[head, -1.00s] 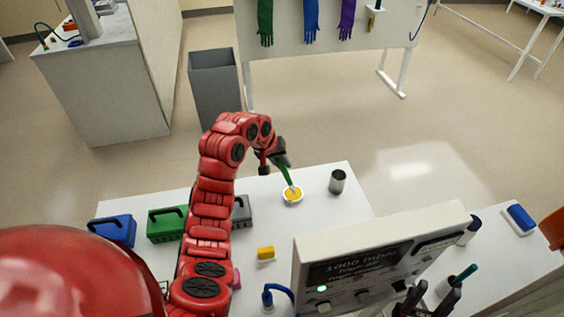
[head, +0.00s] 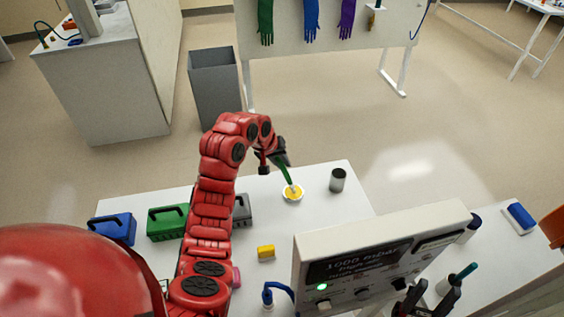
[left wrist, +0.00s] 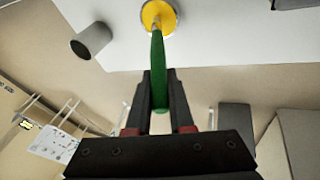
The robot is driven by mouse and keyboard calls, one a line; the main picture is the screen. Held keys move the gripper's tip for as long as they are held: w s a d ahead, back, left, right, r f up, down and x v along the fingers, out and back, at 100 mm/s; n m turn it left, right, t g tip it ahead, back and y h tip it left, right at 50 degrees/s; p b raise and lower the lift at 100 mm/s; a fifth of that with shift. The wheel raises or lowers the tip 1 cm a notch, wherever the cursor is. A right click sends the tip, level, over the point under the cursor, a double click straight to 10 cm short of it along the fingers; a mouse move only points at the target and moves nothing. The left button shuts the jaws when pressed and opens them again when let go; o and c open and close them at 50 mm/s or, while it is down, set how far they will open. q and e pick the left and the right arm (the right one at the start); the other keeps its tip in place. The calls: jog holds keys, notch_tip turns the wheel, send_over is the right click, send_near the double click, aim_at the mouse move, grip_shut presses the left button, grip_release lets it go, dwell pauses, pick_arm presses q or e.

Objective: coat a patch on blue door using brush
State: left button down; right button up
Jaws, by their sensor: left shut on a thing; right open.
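My left gripper (head: 279,158) is shut on a green brush (head: 287,175). In the left wrist view the green handle (left wrist: 157,70) runs between the two black fingers. The brush's far end reaches into a small white bowl of yellow paint (head: 292,193); this bowl also shows at the top of the left wrist view (left wrist: 158,14). A blue box with a black handle (head: 113,229) stands at the left of the table, perhaps the blue door. My right gripper (head: 421,298) is at the bottom right, open, with its dark fingers apart.
A green box (head: 167,221) stands right of the blue one, and a grey one (head: 241,209) is partly behind my left arm. A metal cup (head: 337,180) stands right of the bowl. A yellow block (head: 265,253) and a white instrument panel (head: 380,262) are nearer.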

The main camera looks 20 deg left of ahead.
dwell(0.4)
pick_arm(q)
notch_tip(320, 180, up, 7)
jog(key=p, duration=0.3)
jog(key=shift+p, duration=0.4)
jog(key=shift+f, duration=0.1)
dwell(0.6)
